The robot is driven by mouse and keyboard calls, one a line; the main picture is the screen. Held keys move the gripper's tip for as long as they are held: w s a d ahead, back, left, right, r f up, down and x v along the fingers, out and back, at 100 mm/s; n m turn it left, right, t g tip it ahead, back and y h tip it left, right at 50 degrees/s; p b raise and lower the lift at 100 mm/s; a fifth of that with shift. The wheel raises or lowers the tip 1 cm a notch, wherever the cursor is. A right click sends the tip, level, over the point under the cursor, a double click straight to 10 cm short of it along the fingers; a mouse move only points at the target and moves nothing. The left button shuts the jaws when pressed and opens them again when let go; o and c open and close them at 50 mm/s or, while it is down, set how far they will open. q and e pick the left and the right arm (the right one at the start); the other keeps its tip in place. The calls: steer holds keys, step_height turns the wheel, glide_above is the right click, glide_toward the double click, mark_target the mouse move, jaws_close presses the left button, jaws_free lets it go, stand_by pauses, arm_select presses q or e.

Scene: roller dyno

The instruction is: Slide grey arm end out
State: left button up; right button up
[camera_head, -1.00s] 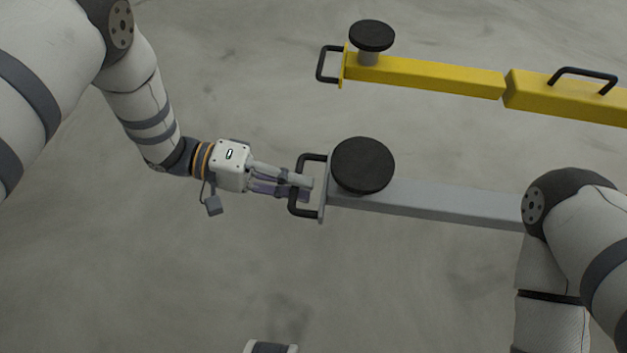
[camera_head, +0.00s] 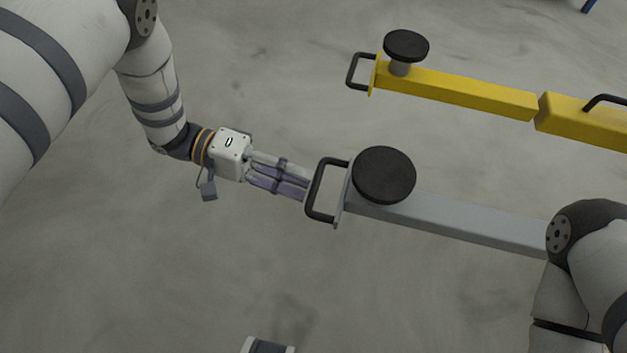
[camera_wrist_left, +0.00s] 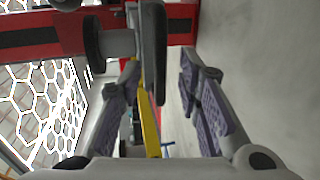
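The grey arm (camera_head: 465,222) lies across the middle of the head view. Its left end has a round black pad (camera_head: 384,175), an end plate and a dark loop handle (camera_head: 316,190). My left gripper (camera_head: 304,187) is just left of this handle, its fingers pointing at it. In the left wrist view its two fingers (camera_wrist_left: 158,65) are spread with a gap between them. A dark upright bar, apparently the handle (camera_wrist_left: 155,50), shows ahead, nearer the left finger. I cannot tell whether they touch. My right gripper is out of view; its arm hides the grey arm's right end.
A yellow arm (camera_head: 470,93) with its own pad and handle lies above the grey one in the head view. Red structure (camera_wrist_left: 40,38) shows in the left wrist view. Bare grey floor (camera_head: 150,270) is at the lower left.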

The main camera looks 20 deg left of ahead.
arm_select(q)
steer(key=v, duration=0.8)
